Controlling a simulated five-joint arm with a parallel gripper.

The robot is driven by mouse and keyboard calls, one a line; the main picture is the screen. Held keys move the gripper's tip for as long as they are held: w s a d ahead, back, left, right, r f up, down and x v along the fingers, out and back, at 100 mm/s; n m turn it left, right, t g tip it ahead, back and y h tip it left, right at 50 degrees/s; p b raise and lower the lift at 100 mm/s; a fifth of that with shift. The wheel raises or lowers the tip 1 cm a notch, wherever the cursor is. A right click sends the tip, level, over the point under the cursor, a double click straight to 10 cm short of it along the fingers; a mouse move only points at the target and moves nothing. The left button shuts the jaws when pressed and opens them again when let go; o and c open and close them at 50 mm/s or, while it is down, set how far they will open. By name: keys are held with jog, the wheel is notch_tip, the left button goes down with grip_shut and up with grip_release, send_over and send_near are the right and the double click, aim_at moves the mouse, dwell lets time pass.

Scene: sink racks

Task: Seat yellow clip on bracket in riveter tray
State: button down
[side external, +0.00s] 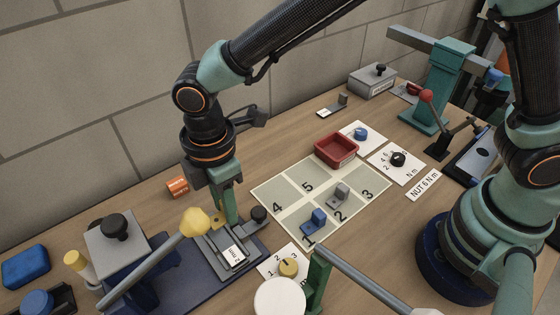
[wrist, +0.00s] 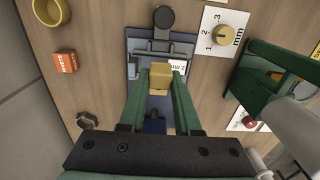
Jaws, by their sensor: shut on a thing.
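My gripper (side external: 228,208) is shut on a small yellow clip (wrist: 160,80), which sits between the green fingertips in the wrist view. In the side view the clip is mostly hidden by the fingers and the yellow lever knob. The fingers point down over the grey riveter tray (side external: 232,262), which carries a white label. The tray also shows in the wrist view (wrist: 182,50). I cannot make out a bracket in the tray beneath the clip, nor whether the clip touches anything.
The riveter's lever with its yellow knob (side external: 195,222) stands close left of my gripper. A numbered mat (side external: 285,212) holds a blue bracket (side external: 314,222) and a grey bracket (side external: 339,195). A red bin (side external: 336,150) stands behind. An orange block (side external: 177,187) lies near the wall.

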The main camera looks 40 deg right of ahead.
jog(key=shift+f, duration=1.85)
jog(key=shift+f, duration=1.2)
dwell(0.4)
jog(key=c, duration=0.5)
grip_release()
jog(key=shift+c, duration=0.2)
notch_tip(320, 180, up, 12)
jog(key=shift+r, duration=0.1)
jog(key=shift+d, duration=0.1)
jog(key=w+d+r+m+t, duration=0.1)
jog(key=w+d+r+m, duration=0.3)
jog(key=d, duration=0.5)
jog(key=s+d+r+m+t, duration=0.2)
jog(key=d+m, duration=0.5)
jog(key=d, duration=0.4)
jog(key=s+d+r+m+t, duration=0.2)
jog(key=d+m, duration=0.5)
jog(key=d, duration=0.4)
jog(key=shift+s+r+t, duration=0.3)
jog(key=shift+s+r, duration=0.2)
jog(key=shift+s, duration=0.75)
